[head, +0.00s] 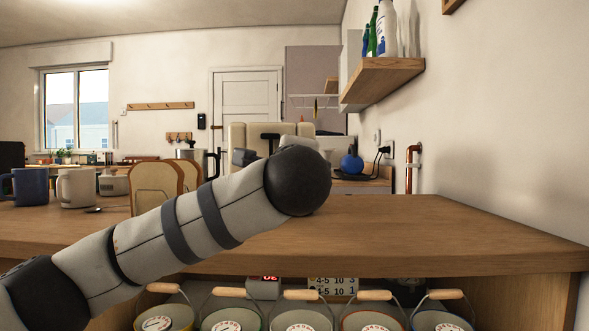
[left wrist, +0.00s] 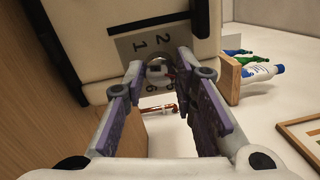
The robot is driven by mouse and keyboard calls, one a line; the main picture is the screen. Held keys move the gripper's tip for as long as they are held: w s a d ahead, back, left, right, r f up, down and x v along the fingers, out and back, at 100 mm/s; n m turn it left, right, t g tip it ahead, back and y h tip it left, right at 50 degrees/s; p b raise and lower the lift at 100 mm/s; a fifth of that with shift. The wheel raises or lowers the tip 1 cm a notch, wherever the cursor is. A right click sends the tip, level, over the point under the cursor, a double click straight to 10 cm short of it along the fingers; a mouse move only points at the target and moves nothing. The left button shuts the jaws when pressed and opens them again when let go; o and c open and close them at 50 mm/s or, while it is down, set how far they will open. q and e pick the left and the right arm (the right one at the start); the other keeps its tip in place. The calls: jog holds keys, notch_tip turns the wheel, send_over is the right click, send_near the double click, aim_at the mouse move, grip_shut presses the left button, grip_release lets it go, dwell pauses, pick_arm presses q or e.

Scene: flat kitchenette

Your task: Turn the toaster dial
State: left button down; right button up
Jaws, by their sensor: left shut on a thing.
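The cream toaster (head: 238,132) stands on the wooden counter in the head view, partly hidden behind my left arm. In the left wrist view the toaster's pale body (left wrist: 98,35) has black edges and a grey plate with numbers. The round metallic dial (left wrist: 158,68) sits on that plate. My left gripper (left wrist: 160,66) has its two fingertips on either side of the dial and is shut on it. The head view does not show the fingertips clearly. My right gripper is in neither view.
Bread-slice-shaped pieces (head: 154,185), a white mug (head: 76,188) and a blue mug (head: 30,186) stand on the counter at left. The counter's right part (head: 430,225) is clear. A wall shelf (head: 383,80) holds bottles. Several pails (head: 300,318) stand below.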

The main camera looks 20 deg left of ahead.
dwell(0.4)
pick_arm(q)
jog(key=c, duration=1.3)
grip_release()
jog(key=v, duration=1.2)
jog(key=shift+r, duration=0.15)
